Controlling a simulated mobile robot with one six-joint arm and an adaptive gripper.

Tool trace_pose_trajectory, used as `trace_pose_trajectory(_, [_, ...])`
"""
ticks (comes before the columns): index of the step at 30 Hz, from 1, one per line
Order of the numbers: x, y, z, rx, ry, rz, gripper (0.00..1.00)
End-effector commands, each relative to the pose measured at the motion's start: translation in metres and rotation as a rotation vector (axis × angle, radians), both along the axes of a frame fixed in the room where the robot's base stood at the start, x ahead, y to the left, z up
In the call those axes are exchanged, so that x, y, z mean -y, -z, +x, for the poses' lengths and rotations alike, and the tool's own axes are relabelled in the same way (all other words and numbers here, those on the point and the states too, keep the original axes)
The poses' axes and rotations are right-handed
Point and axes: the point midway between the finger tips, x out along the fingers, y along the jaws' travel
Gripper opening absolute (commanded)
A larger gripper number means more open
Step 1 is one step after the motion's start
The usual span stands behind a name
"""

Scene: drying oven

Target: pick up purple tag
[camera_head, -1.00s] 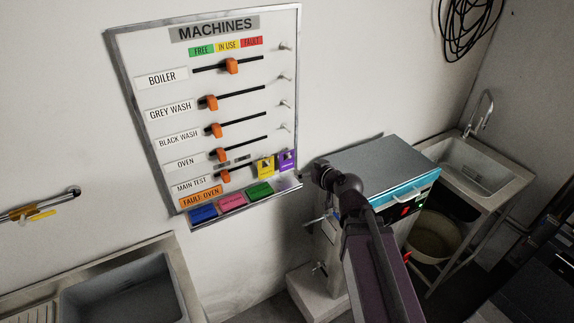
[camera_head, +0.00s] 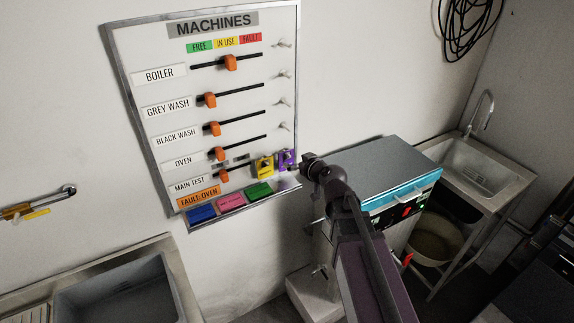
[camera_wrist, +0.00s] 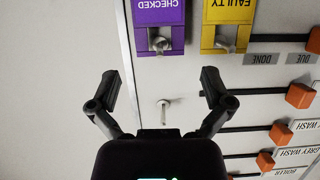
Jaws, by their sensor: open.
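The purple tag (camera_wrist: 158,20), marked CHECKED, hangs on a metal hook on the machines board and appears upside down at the top of the wrist view. In the head view it (camera_head: 287,160) is at the board's lower right. My gripper (camera_wrist: 159,85) is open and empty, with one finger on each side in the wrist view. The tag lies beyond the fingertips, roughly in line with the gap between them. In the head view, my gripper (camera_head: 309,165) is just right of the tag, and its fingers are hard to make out.
A yellow FAULTY tag (camera_wrist: 226,20) hangs close beside the purple one. A bare hook (camera_wrist: 163,110) sticks out between my fingers in the wrist view. Orange sliders (camera_wrist: 300,96) sit on black rails. A teal-edged oven (camera_head: 385,175) stands at right, with sinks on both sides.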

Motion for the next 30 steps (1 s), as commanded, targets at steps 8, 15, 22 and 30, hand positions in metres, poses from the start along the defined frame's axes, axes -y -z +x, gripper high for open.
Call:
trace_pose_trajectory(8, [-0.012, 0.008, 0.018, 0.000, 0.001, 0.000, 1.00])
trace_pose_trajectory(15, [-0.012, 0.007, 0.017, 0.000, 0.000, 0.000, 1.00])
trace_pose_trajectory(22, [-0.016, 0.010, 0.023, 0.000, -0.001, 0.000, 1.00])
trace_pose_trajectory(30, [-0.031, 0.020, 0.047, 0.000, -0.002, 0.001, 1.00])
